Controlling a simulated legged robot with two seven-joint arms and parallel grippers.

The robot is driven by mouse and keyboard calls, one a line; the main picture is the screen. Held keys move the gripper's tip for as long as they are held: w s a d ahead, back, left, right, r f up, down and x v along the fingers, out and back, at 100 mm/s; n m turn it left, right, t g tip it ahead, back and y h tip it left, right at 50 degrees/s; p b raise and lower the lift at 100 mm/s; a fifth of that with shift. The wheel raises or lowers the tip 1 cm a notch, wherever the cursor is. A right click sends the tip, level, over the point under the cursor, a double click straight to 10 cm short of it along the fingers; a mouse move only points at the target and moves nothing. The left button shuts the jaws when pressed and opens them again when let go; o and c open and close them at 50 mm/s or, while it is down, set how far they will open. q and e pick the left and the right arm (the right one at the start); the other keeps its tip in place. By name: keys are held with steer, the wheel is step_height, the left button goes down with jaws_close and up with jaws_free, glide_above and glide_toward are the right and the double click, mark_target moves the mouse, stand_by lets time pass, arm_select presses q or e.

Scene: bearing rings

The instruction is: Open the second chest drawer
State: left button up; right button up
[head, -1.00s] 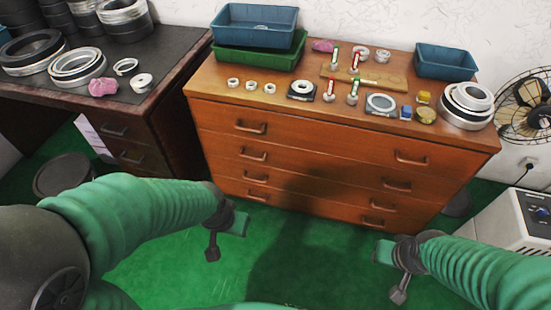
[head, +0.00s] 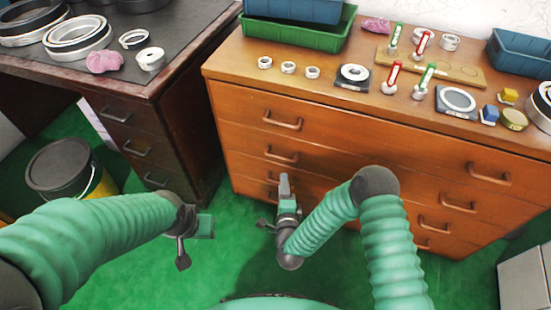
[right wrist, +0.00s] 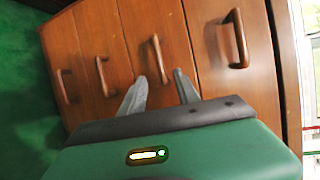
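The wooden chest (head: 370,120) has several stacked drawers, all flush and closed. The second drawer (head: 325,166) has a left handle (head: 281,155) and a right handle (head: 457,204). My right gripper (head: 285,186) is in front of the chest's left side, just below that left handle in the head view. In the right wrist view the right gripper's fingers (right wrist: 161,92) are apart and empty, pointing at the second drawer's handle (right wrist: 157,60), not around it. My left gripper (head: 193,232) hangs over the floor left of the chest, holding nothing visible; its finger opening is unclear.
Bearing rings (head: 352,76), red and green upright tools (head: 392,78) and bins (head: 300,35) stand on the chest top. A dark desk (head: 150,90) is at left, with a bucket (head: 72,172) beside it. Green floor (head: 240,260) is clear before the chest.

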mark_target(280, 159)
steer(key=w+f+b, duration=0.1)
steer(key=w, duration=0.3)
steer(key=w+a+f+b, duration=0.1)
steer(key=w+b, duration=0.1)
steer(key=w, duration=0.2)
steer(key=w+f+b, duration=0.1)
steer(key=w, duration=0.4)
steer(key=shift+a, duration=0.15)
steer(key=shift+w+a+r, duration=0.1)
steer(key=shift+w+r, duration=0.05)
steer(key=shift+w, duration=0.1)
steer(key=shift+c, duration=0.4)
steer(key=c, duration=0.7)
jaws_close()
steer(key=shift+s, duration=0.1)
